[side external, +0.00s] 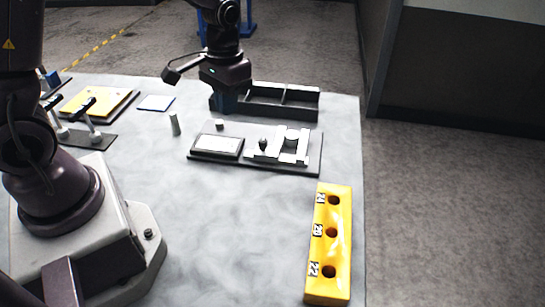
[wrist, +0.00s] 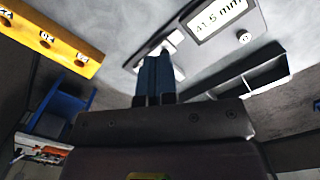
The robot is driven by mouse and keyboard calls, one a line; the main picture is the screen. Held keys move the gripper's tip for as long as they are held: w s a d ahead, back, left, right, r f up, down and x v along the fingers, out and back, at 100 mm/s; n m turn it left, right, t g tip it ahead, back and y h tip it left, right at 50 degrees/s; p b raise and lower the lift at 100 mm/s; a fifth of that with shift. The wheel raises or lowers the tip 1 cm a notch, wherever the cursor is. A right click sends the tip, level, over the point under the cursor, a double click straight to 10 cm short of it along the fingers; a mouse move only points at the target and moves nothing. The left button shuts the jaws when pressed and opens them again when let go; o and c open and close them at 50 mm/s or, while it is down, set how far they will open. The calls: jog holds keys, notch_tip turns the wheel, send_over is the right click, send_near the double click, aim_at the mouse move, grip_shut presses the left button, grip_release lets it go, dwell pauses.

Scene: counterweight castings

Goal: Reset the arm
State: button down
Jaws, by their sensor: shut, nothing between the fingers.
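My gripper (side external: 228,106) hangs from the arm above the back of the table, its blue fingers pointing down. In the side view it overlaps the left end of the black divided tray (side external: 291,111); whether it is over the tray or in front of it is hard to tell. In the wrist view the blue fingers (wrist: 156,62) are together with nothing held. Beyond them is the gauge plate with a display (wrist: 217,19) reading 41.5 mm. In the side view this dark plate (side external: 255,164) carries the display and a white fixture (side external: 293,147).
A yellow block (side external: 341,210) with three numbered holes stands at the right table edge. A small grey cylinder (side external: 175,124) stands left of the plate. The front middle is clear.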

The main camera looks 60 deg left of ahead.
jog(key=s+d+r+m+t, duration=0.1)
jog(key=s+d+r+t, duration=0.1)
jog(key=s+r, duration=0.4)
jog(key=s+d+r+m+t, duration=0.1)
jog(key=s+d+r+t, duration=0.2)
jog(key=s+r, duration=0.3)
notch_tip(320, 180, up, 4)
jog(key=shift+s+r+t, duration=0.15)
jog(key=shift+s+t, duration=0.15)
jog(key=shift+t, duration=0.3)
